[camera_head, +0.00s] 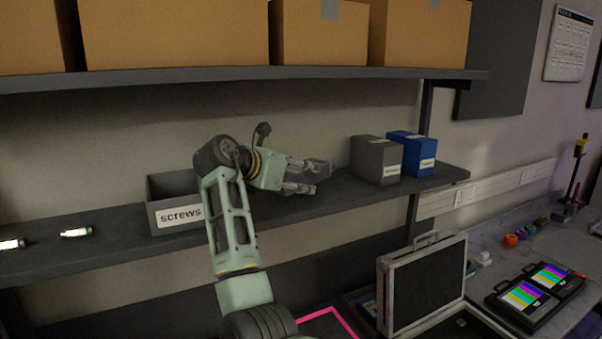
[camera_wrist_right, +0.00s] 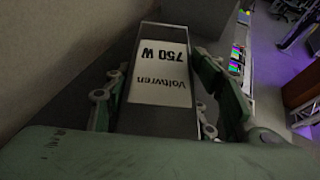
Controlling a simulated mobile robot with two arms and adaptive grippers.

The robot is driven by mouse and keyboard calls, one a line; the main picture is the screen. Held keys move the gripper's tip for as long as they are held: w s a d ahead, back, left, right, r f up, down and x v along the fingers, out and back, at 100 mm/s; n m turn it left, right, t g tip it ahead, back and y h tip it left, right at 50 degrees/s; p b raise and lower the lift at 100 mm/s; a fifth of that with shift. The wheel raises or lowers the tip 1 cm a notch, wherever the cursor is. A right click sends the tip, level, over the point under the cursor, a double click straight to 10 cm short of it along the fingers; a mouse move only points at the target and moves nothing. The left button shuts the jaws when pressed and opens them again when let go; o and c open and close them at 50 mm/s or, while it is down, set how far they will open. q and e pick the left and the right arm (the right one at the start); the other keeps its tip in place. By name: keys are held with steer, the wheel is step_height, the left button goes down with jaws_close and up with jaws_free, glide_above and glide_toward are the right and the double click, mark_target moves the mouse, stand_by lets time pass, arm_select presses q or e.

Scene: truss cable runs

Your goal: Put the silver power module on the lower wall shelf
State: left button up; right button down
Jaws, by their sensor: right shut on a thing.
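The silver power module (camera_head: 320,167) is held by my right gripper (camera_head: 303,178) over the lower wall shelf (camera_head: 350,194), between the grey screws bin and the grey box. In the right wrist view, the module (camera_wrist_right: 160,105) fills the middle, with a white label reading "Voltwren 750 W". My right gripper's fingers (camera_wrist_right: 163,105) are shut on its two sides. I cannot tell whether the module touches the shelf. My left gripper is not in view.
A grey bin marked "screws" (camera_head: 180,215) stands left of my gripper. A grey box (camera_head: 376,160) and a blue box (camera_head: 411,153) stand to the right. The upper shelf (camera_head: 220,76) with cardboard boxes (camera_head: 175,35) hangs above. Below is an open case (camera_head: 425,285).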

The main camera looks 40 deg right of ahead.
steer(key=shift+w+d+f, duration=0.2)
steer(key=shift+w+d, duration=0.05)
steer(key=shift+d, duration=0.25)
steer(key=shift+w+d+f, duration=0.2)
steer(key=shift+w+d, duration=0.05)
steer(key=shift+d, duration=0.2)
steer(key=shift+a+r, duration=0.1)
steer(key=shift+a, duration=0.05)
steer(key=shift+s+a+r, duration=0.15)
steer(key=shift+s+a, duration=0.25)
steer(key=shift+a, duration=0.35)
steer(key=shift+f, duration=0.25)
steer(key=shift+w+d+f, duration=0.15)
steer(key=shift+d+f, duration=0.15)
steer(key=shift+d, duration=0.05)
steer(key=c, duration=1.2)
jaws_free()
steer(key=shift+f, duration=0.15)
steer(key=o, duration=0.4)
steer(key=shift+a, duration=0.1)
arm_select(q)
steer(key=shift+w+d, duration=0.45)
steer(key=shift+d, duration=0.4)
arm_select(e)
steer(key=shift+o, duration=0.2)
